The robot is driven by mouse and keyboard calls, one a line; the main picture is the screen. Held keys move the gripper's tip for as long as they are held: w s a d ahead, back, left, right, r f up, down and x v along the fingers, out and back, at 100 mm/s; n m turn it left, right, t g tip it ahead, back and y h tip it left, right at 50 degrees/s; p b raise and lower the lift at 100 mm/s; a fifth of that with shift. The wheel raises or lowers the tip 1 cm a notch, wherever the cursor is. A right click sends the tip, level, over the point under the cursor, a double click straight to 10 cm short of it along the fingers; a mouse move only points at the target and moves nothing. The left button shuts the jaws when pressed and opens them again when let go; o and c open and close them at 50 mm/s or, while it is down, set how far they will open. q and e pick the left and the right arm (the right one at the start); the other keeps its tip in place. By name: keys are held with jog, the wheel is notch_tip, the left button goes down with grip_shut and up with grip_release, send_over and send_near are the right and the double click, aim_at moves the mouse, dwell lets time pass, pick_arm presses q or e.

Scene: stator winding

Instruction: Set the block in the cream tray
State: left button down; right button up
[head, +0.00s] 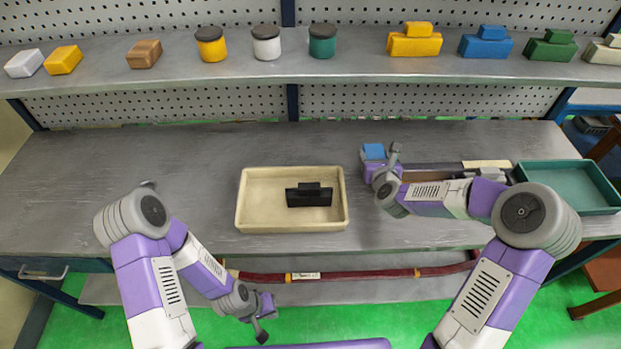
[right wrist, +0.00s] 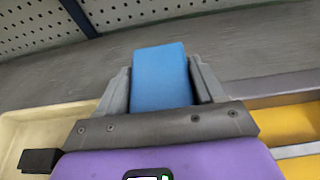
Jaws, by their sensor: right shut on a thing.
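A blue block (head: 374,152) is held in my right gripper (head: 379,160) above the bench, to the right of the cream tray (head: 243,215). In the right wrist view the blue block (right wrist: 160,78) sits between the two grey fingers, which touch its sides. The cream tray also shows at the left edge of that view (right wrist: 12,140). A black stepped block (head: 309,196) lies in the right half of the tray. My left gripper (head: 263,318) hangs low in front of the bench; its finger gap is unclear.
A teal tray (head: 570,185) stands at the bench's right end. A long container beside my right arm shows yellow contents (right wrist: 292,125) in the right wrist view. The shelf (head: 180,72) above holds several blocks and jars. The bench's left side (head: 110,180) is clear.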

jog(key=shift+w, duration=0.15)
notch_tip(320, 180, down, 10)
jog(key=shift+r+b, duration=0.1)
jog(key=shift+b, duration=0.65)
jog(key=o, duration=1.2)
jog(key=shift+f, duration=0.2)
